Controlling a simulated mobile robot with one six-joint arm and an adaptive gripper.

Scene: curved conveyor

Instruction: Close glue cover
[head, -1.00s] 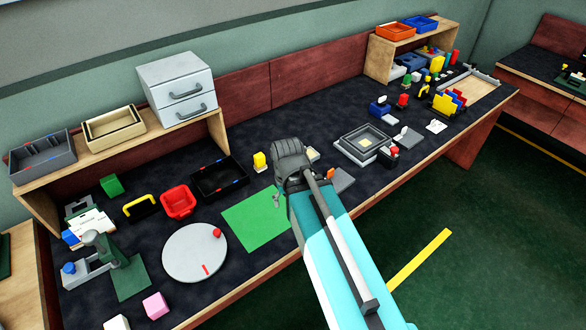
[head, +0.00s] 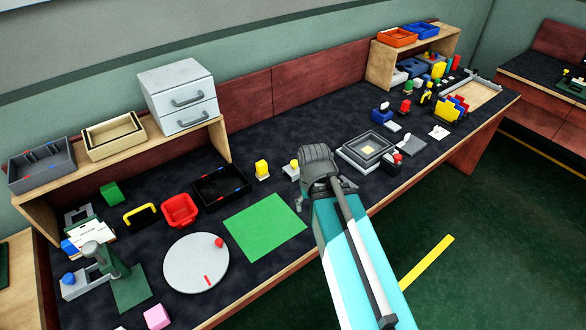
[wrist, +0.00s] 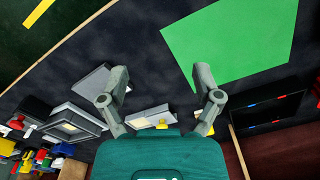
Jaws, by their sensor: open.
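My gripper (wrist: 160,97) is open and empty, its two fingers spread apart in the wrist view. In the head view my gripper is over the front middle of the bench, right of the green mat. No part is clearly recognisable as the glue or its cover. In the wrist view a grey flat plate (wrist: 92,84) lies left of the fingers. A pale flat block (wrist: 148,114) with a small yellow part (wrist: 162,124) shows between them, partly hidden by my gripper body. The fingers touch none of these that I can see.
The green mat (head: 264,226) lies left of my gripper, with a black tray (head: 221,186) behind it. A yellow piece (head: 262,169) stands near the tray. A square grey frame (head: 367,149) and a blue part (head: 381,112) are to the right. The bench edge is close in front.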

